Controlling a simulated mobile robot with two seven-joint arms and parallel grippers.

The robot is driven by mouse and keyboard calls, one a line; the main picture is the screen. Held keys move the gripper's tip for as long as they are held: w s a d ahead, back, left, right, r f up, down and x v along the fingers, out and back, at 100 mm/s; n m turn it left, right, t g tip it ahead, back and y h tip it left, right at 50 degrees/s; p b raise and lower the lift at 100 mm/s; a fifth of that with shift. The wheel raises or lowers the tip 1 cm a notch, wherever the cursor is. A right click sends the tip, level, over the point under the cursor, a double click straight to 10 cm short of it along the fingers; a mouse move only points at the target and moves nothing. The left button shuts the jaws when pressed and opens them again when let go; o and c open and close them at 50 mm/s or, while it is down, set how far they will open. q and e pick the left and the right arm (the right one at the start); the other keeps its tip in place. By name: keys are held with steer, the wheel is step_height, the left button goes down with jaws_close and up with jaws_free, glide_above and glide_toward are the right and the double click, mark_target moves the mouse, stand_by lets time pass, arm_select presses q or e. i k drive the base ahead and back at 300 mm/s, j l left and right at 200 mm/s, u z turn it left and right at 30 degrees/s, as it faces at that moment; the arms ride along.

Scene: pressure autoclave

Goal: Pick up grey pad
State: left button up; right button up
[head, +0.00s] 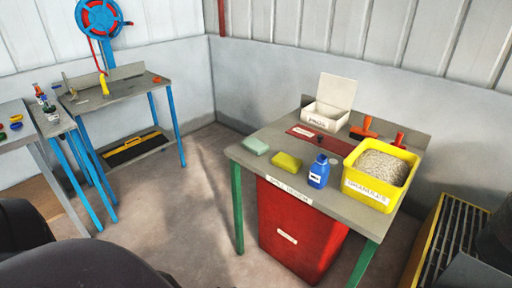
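A pale grey-green pad (256,146) lies flat near the left front corner of a grey-topped table (262,178). It is the only greyish pad I can make out. A yellow-green pad (287,163) lies just to its right, apart from it. Neither of my grippers shows in the head view.
The table also holds a blue bottle (319,171), a yellow bin (367,191) of granules, an open white box (328,116) and red-orange tools (364,129). A red bin (297,236) stands below. Floor (180,205) is clear left of the table. A blue-legged workbench (124,91) stands at the back left.

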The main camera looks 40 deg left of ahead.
mark_target(257, 147)
steer(key=u, duration=1.4)
steer(key=i+j+u, duration=0.1)
steer(key=u, duration=0.3)
steer(key=i+u, duration=0.2)
steer(key=u, duration=0.2)
steer(key=i+u, duration=0.2)
steer(key=i, duration=0.4)
steer(key=i+u, duration=0.25)
steer(key=i, duration=0.4)
steer(key=i+z, duration=0.15)
steer(key=i, duration=0.45)
steer(key=i+j+z, duration=0.2)
steer(key=i, duration=0.45)
steer(key=i+l+z, duration=0.15)
steer(key=i+z, duration=0.8)
